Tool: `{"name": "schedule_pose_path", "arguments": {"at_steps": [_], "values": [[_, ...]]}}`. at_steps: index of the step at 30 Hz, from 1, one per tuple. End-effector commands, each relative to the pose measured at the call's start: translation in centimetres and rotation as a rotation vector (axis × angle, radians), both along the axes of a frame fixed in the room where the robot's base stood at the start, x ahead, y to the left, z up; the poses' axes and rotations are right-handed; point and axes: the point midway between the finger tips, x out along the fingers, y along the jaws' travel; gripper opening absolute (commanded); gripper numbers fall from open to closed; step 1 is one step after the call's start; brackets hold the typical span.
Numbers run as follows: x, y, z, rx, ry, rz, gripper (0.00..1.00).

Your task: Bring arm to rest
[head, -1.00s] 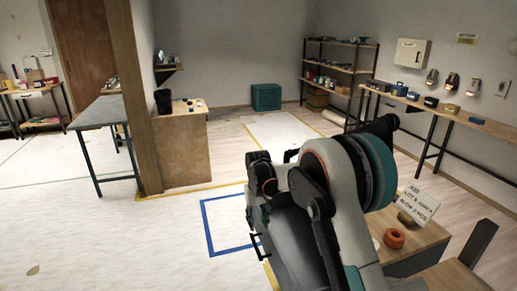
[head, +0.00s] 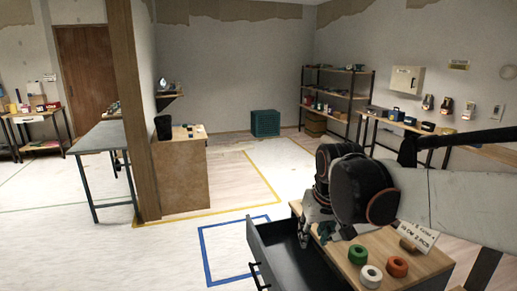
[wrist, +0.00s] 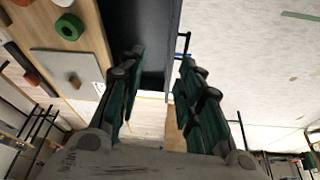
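My gripper (head: 318,228) hangs from my arm over the open drawer (head: 281,248) of the wooden cabinet (head: 340,262) in the head view. In the wrist view my gripper (wrist: 160,75) has its two dark green fingers spread apart, with nothing between them. The dark drawer shows beyond the fingertips in the wrist view (wrist: 152,35). The visible part of the drawer inside looks empty; the rest is hidden by my arm.
On the cabinet top are a green roll (head: 357,255), a white roll (head: 371,277), an orange roll (head: 398,267) and a sign (head: 418,238). A wall bench (head: 380,122) stands behind. The floor inside the blue outline (head: 225,262) is clear.

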Motion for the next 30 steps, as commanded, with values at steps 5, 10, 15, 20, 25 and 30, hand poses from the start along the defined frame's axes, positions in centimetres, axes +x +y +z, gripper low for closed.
{"name": "schedule_pose_path", "arguments": {"at_steps": [5,10,15,20,25,30], "values": [[-5.2,-2.1,0.9,0.008,-0.063,-0.033,0.33],[-9.9,-3.7,0.9,0.014,-0.123,-0.063,0.33],[-14.2,-5.0,-0.2,0.019,-0.182,-0.093,0.33],[-17.3,-5.9,-1.5,0.021,-0.229,-0.117,0.33],[-18.9,-6.3,-2.5,0.023,-0.258,-0.13,0.33],[-19.2,-6.4,-2.7,0.022,-0.265,-0.133,0.33]]}}
